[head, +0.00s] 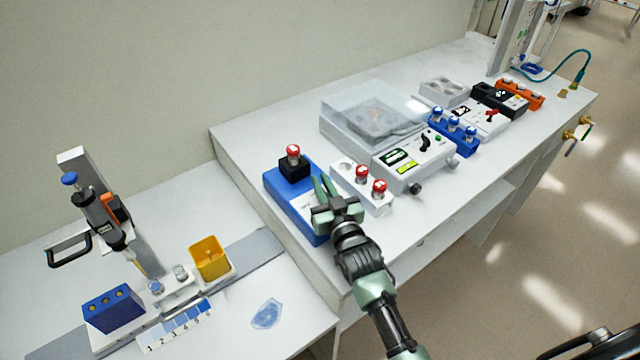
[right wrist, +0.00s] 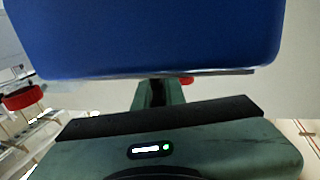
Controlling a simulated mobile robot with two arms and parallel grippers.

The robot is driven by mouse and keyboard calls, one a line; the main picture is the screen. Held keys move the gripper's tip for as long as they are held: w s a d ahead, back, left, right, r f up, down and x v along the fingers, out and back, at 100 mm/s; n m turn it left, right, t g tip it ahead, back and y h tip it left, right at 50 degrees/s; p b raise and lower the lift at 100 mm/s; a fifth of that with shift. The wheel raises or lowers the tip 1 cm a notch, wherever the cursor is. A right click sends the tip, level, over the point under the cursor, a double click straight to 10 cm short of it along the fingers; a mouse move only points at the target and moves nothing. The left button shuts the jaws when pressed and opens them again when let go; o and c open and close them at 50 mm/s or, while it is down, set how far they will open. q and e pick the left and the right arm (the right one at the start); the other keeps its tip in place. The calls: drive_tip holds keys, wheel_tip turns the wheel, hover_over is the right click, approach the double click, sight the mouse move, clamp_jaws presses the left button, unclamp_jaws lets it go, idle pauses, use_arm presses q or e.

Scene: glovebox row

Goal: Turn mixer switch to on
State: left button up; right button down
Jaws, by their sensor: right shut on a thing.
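The mixer (head: 282,184) is a blue box with a black cup on top that holds a red-capped vial (head: 293,150). It stands at the left end of the raised bench, and a pale panel (head: 305,204) shows on its top. My right gripper (head: 325,190) reaches over the right part of the mixer, with its fingers close together. The mixer's blue body (right wrist: 150,35) fills the top of the right wrist view, and a small red piece shows beside the finger. The switch is hidden by the fingers, which appear shut on it. My left gripper is out of view.
A white rack (head: 347,186) with red-capped vials stands close to the right of my gripper. A grey device (head: 413,164) and a clear-lidded box (head: 370,118) are beyond it. A pipette stand (head: 140,225) and a yellow bin (head: 209,258) are on the lower bench.

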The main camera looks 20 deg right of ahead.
drive_tip(key=shift+h, duration=0.3)
drive_tip(key=c, duration=1.5)
unclamp_jaws()
drive_tip(key=shift+r, duration=0.1)
drive_tip(key=shift+s, duration=0.15)
drive_tip(key=s+b, duration=0.1)
drive_tip(key=s, duration=0.5)
drive_tip(key=shift+s+d+b, duration=0.15)
drive_tip(key=shift+s+b, duration=0.05)
drive_tip(key=shift+b, duration=0.1)
drive_tip(key=shift+s, duration=0.55)
